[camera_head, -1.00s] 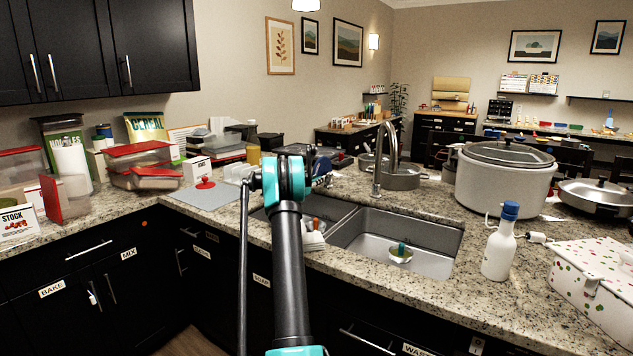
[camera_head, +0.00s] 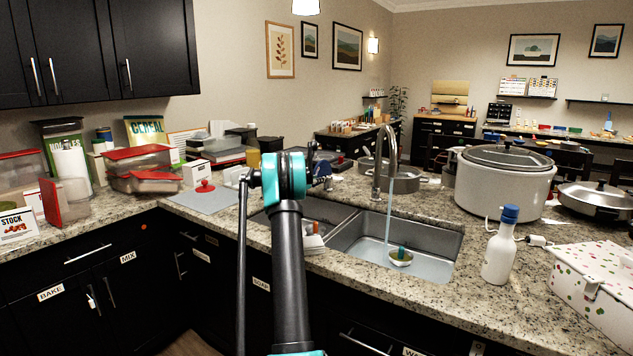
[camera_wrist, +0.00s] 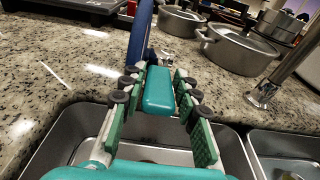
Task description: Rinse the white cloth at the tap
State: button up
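Water runs from the tap (camera_head: 388,150) into the right basin of the sink (camera_head: 430,240). The tap's base (camera_wrist: 265,92) shows at the right of the wrist view. My gripper (camera_wrist: 160,78) is over the left basin, left of the tap. Its green-padded fingers stand apart, with a teal block (camera_wrist: 158,92) between them; I cannot tell whether they touch it. A blue curved piece (camera_wrist: 141,35) extends beyond the left fingertip. White items (camera_head: 312,243) sit at the left basin, partly behind my arm; I cannot make out a white cloth for certain.
A small dish with a teal and yellow item (camera_head: 401,258) lies under the stream. A white bottle with blue cap (camera_head: 499,250), a large stockpot (camera_head: 505,190) and a patterned box (camera_head: 595,285) crowd the right counter. Pots (camera_wrist: 240,48) stand behind the tap. Lidded containers (camera_head: 140,160) fill the left.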

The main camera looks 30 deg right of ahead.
jog(key=shift+o, duration=1.3)
jog(key=v, duration=1.2)
